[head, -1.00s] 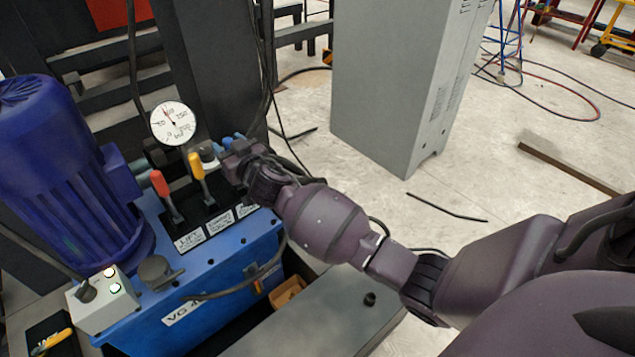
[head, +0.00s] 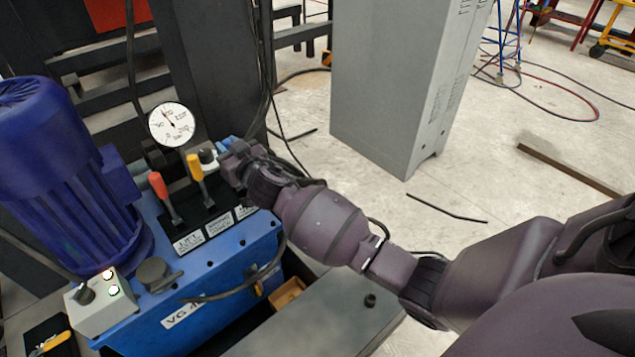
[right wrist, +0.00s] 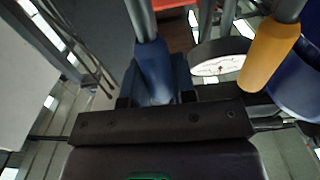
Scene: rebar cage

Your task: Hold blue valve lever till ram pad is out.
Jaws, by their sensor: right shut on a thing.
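The blue valve lever (right wrist: 153,72) stands between the fingers of my right gripper (right wrist: 155,95) in the right wrist view. In the head view, my right gripper (head: 232,158) is at the right end of the lever row and hides most of that lever; only a bit of blue shows beside it. The gripper is shut on the lever. A yellow lever (head: 195,167) and a red lever (head: 159,185) stand to its left, apart from the gripper. The ram pad cannot be made out. My left gripper is not in view.
A pressure gauge (head: 171,124) stands behind the levers. A blue motor (head: 60,170) and a switch box (head: 103,303) with lit buttons are at the left of the blue power unit (head: 225,262). A grey cabinet (head: 388,85) stands behind my right arm.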

